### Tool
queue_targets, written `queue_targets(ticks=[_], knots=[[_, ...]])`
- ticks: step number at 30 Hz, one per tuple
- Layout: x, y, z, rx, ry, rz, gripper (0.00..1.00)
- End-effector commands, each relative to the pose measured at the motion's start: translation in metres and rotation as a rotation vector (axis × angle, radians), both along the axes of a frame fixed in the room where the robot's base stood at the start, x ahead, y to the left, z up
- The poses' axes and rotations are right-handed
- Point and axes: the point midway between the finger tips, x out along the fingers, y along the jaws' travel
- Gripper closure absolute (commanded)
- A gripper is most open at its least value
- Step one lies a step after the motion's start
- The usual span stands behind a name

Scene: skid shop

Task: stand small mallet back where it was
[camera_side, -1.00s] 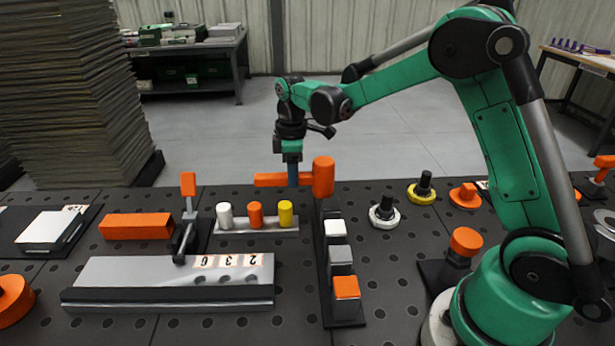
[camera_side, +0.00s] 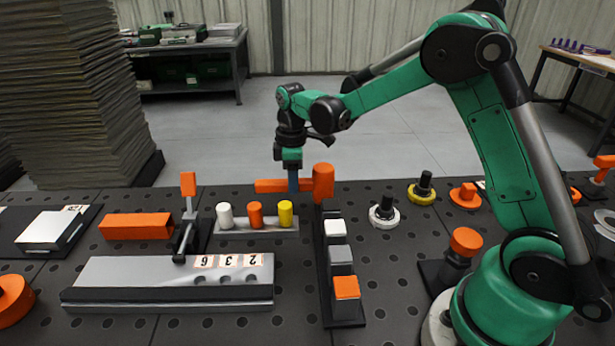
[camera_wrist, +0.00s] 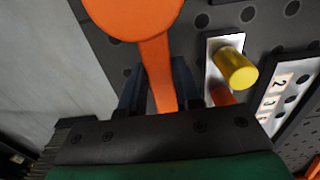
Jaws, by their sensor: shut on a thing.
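The small mallet (camera_side: 323,183) is all orange, with a thick round head at the right and a handle pointing left. It lies sideways in the air at the far edge of the dark table, in the side view. My gripper (camera_side: 292,182) points down and is shut on the handle, a little left of the head. In the wrist view the mallet's head (camera_wrist: 133,12) is at the top, and its handle runs down between the dark fingers of my gripper (camera_wrist: 160,85). I cannot tell what spot it came from.
White, orange and yellow pegs stand in a grey rail (camera_side: 228,228) left of the mallet. A black strip (camera_side: 347,322) with white, grey and orange blocks runs toward the front. A grey plate (camera_side: 105,280) with number labels and holes lies in front. An orange block (camera_side: 137,227) is further left.

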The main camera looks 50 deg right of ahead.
Motion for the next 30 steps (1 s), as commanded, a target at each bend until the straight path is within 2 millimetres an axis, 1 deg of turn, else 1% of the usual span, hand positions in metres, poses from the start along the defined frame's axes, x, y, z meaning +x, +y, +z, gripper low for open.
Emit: queue_targets(ticks=[20, 24, 25, 28, 29, 30], knots=[[0.0, 0.0, -0.014, 0.0, 0.0, 0.0, 1.0], [0.0, 0.0, -0.013, 0.0, 0.0, 0.0, 1.0], [0.0, 0.0, -0.013, 0.0, 0.0, 0.0, 0.66], [0.0, 0.0, -0.013, 0.0, 0.0, 0.0, 0.38], [0.0, 0.0, -0.013, 0.0, 0.0, 0.0, 0.35], [0.0, 0.0, -0.013, 0.0, 0.0, 0.0, 0.35]])
